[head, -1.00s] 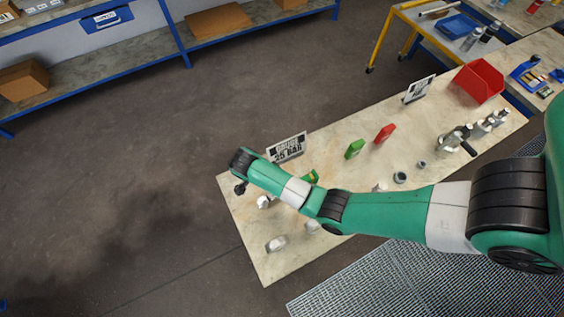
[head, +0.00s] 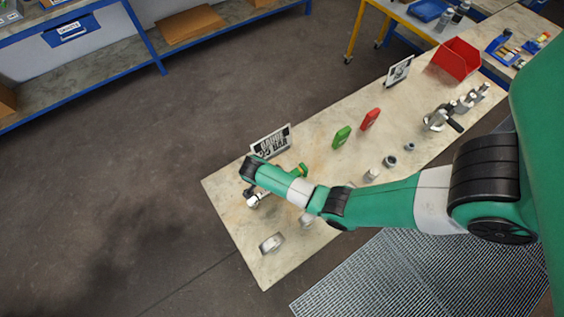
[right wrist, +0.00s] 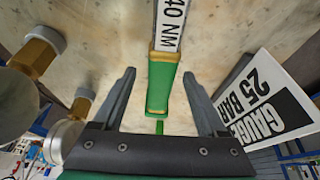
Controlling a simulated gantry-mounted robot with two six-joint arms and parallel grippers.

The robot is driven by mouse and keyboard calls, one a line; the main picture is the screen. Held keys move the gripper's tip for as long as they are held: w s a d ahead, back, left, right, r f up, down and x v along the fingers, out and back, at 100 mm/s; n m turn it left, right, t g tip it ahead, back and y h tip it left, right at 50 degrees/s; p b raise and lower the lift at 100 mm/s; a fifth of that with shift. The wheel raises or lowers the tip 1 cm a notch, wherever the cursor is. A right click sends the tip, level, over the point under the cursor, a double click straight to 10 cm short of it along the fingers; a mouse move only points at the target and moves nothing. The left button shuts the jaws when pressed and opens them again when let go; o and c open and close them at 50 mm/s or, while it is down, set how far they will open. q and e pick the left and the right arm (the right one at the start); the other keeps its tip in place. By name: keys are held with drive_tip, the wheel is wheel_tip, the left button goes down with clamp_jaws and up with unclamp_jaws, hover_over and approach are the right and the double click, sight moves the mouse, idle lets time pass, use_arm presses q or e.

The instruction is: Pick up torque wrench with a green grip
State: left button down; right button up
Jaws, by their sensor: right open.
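The torque wrench with a green grip (right wrist: 162,85) lies on the pale bench top, with a white "40 NM" label on its shaft. In the right wrist view its grip lies between the two fingers of my right gripper (right wrist: 159,75), which is open, with a gap on each side. In the head view a green and yellow part of the wrench (head: 301,171) shows beside my right wrist; the rest is hidden behind my arm. My left gripper is not in view.
A "GAUGE 25 BAR" sign (right wrist: 268,100) stands close to the right finger. Brass-and-white fittings (right wrist: 40,52) are close on the left. Green (head: 342,137) and red (head: 370,119) blocks, a red bin (head: 457,58) and metal fittings (head: 437,119) stand farther along the bench.

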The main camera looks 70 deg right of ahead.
drive_tip(key=shift+d+f, duration=0.1)
drive_tip(key=shift+f, duration=0.25)
clamp_jaws()
drive_tip(key=shift+r, duration=0.2)
